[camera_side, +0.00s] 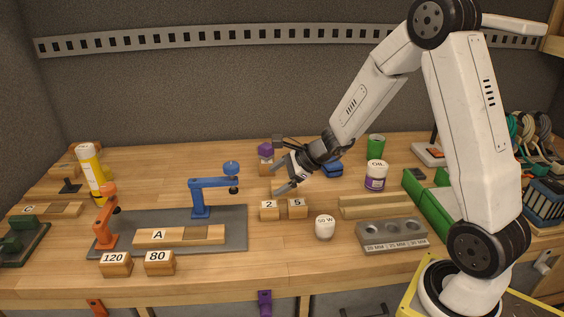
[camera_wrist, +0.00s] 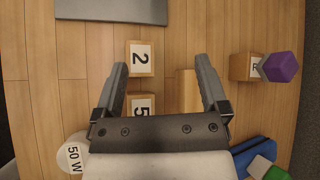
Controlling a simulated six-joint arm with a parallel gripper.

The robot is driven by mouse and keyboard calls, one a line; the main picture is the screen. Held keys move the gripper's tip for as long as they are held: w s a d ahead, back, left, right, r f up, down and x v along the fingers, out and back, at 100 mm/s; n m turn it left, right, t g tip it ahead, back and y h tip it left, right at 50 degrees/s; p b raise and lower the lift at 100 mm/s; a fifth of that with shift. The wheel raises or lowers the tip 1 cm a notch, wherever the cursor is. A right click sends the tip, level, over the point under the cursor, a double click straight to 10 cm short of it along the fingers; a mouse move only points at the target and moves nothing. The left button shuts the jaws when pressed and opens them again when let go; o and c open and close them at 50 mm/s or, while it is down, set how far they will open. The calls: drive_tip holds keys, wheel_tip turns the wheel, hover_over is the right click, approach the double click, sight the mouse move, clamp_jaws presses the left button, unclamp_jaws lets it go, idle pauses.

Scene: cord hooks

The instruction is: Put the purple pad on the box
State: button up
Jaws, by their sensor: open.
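A purple faceted piece (camera_side: 265,148) appears on top of a small wooden block (camera_side: 265,168) at the back of the bench. In the wrist view the purple piece (camera_wrist: 280,67) is at the right, overlapping a wooden block marked R (camera_wrist: 244,67). My gripper (camera_side: 277,180) is open and empty above the bench, in front of the purple piece and apart from it. In the wrist view its fingers (camera_wrist: 160,67) spread over a plain wooden block (camera_wrist: 187,92) and beside the block marked 2 (camera_wrist: 140,58). I cannot tell which wooden block is the box.
Blocks marked 2 (camera_side: 269,210) and 5 (camera_side: 297,208) and a white 50 W jar (camera_side: 325,227) stand in front of my gripper. A blue clamp (camera_side: 205,195) is at left on a grey plate (camera_side: 232,240). An oil jar (camera_side: 376,177) stands at right.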

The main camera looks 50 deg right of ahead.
drive_tip(key=s+a+n+g+h, duration=0.2)
drive_tip(key=s+n, duration=0.6)
drive_tip(key=n, duration=0.4)
drive_tip(key=s+a+n+g+h, duration=0.2)
drive_tip(key=s+a+n, duration=0.3)
drive_tip(key=s+n, duration=0.4)
drive_tip(key=n+g, duration=0.1)
drive_tip(key=n, duration=0.2)
drive_tip(key=shift+f+g+h, duration=0.25)
drive_tip(key=shift+g+h, duration=0.15)
